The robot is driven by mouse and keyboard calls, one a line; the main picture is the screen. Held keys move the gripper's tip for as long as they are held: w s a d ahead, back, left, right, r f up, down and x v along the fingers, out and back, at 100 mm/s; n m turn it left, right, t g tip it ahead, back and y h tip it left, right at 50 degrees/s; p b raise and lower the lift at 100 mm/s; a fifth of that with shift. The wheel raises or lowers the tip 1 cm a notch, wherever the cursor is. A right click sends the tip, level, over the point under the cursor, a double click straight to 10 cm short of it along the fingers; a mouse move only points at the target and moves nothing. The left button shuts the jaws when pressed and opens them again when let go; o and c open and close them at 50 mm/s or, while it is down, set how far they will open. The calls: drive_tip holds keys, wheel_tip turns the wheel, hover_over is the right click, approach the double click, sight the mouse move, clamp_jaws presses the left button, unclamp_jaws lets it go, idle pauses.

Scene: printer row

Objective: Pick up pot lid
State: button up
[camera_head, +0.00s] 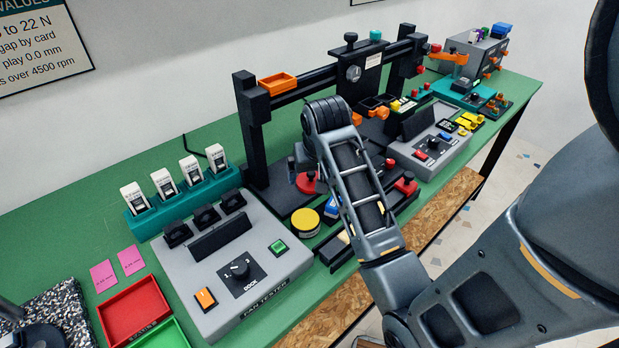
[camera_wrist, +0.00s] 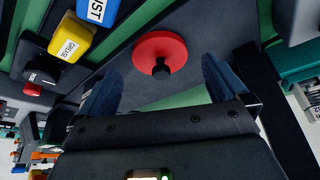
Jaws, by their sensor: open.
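The pot lid is probably the red disc (camera_wrist: 168,45) with a black knob in the wrist view. It lies on a dark surface, just ahead of and between my fingertips. My gripper (camera_wrist: 161,78) is open, with its two dark blue fingers spread apart and nothing between them. In the head view the red disc (camera_head: 308,184) shows in part beside the end of my arm, on the dark base of the frame. My gripper (camera_head: 299,168) is mostly hidden there by the wrist. I cannot tell the exact gap between fingers and disc.
A yellow GREASE container (camera_wrist: 72,40) and a blue container (camera_wrist: 98,10) stand left of the disc in the wrist view. The black gantry frame (camera_head: 256,125) rises behind my arm. A grey fan tester (camera_head: 235,265) and a yellow round tin (camera_head: 305,222) are close by.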

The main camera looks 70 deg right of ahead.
sight(312, 176)
drive_tip(key=shift+x, duration=1.6)
drive_tip(key=c, duration=1)
drive_tip(key=shift+o, duration=0.2)
